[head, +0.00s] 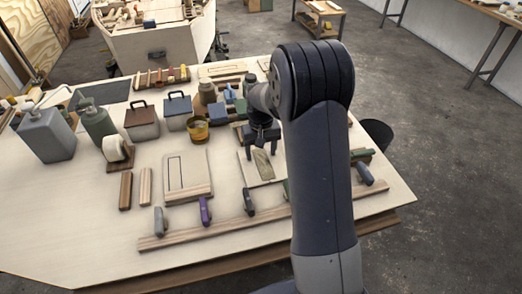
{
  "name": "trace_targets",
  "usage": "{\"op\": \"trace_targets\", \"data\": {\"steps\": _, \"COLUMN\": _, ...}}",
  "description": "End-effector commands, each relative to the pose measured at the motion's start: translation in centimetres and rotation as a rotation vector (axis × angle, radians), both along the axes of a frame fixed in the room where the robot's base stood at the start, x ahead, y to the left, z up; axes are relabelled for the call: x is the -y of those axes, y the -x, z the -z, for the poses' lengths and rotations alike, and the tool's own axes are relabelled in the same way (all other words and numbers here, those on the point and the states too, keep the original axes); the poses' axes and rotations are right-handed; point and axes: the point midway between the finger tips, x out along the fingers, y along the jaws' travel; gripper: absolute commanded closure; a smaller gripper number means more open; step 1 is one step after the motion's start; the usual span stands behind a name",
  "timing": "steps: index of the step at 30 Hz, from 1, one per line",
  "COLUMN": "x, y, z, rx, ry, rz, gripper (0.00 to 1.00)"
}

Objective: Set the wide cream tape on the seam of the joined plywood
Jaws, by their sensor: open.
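A wide cream tape roll (114,148) stands on a brown wooden base at the left of the workbench. A pale plywood panel (198,188) with a thin dark outline lies mid-bench. A second pale panel (250,174), with a darker grained piece (264,165) on it, lies to its right, partly behind my arm. I cannot tell which panel has the joined seam. My gripper (262,152) points down, open, over the far part of the second panel, well right of the tape. I see nothing between its fingers; its height is unclear.
Several clamps, one purple (205,211), stand along a wooden strip (225,233) in front. The bench's near left is clear.

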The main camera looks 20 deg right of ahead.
Motion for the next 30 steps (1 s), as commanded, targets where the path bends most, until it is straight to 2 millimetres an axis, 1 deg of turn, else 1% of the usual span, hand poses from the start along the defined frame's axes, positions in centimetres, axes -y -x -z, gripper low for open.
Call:
{"op": "trace_targets", "data": {"steps": 5, "x": 0.0, "y": 0.0, "z": -0.1, "rx": 0.001, "ry": 0.0, "rz": 0.0, "gripper": 0.38}}
{"op": "trace_targets", "data": {"steps": 8, "x": 0.0, "y": -0.1, "z": -0.8, "rx": 0.002, "ry": 0.0, "rz": 0.0, "gripper": 0.38}}
{"op": "trace_targets", "data": {"steps": 11, "x": 0.0, "y": -0.1, "z": -2.3, "rx": 0.005, "ry": 0.0, "rz": 0.0, "gripper": 0.38}}
{"op": "trace_targets", "data": {"steps": 18, "x": 0.0, "y": -0.1, "z": -7.3, "rx": 0.005, "ry": 0.0, "rz": 0.0, "gripper": 0.38}}
{"op": "trace_targets", "data": {"steps": 21, "x": 0.0, "y": -0.1, "z": -8.9, "rx": 0.003, "ry": 0.0, "rz": 0.0, "gripper": 0.38}}
{"op": "trace_targets", "data": {"steps": 25, "x": 0.0, "y": -0.1, "z": -10.3, "rx": 0.002, "ry": 0.0, "rz": 0.0, "gripper": 0.38}}
{"op": "trace_targets", "data": {"steps": 30, "x": 0.0, "y": 0.0, "z": -10.8, "rx": -0.001, "ry": 0.0, "rz": 0.0, "gripper": 0.38}}
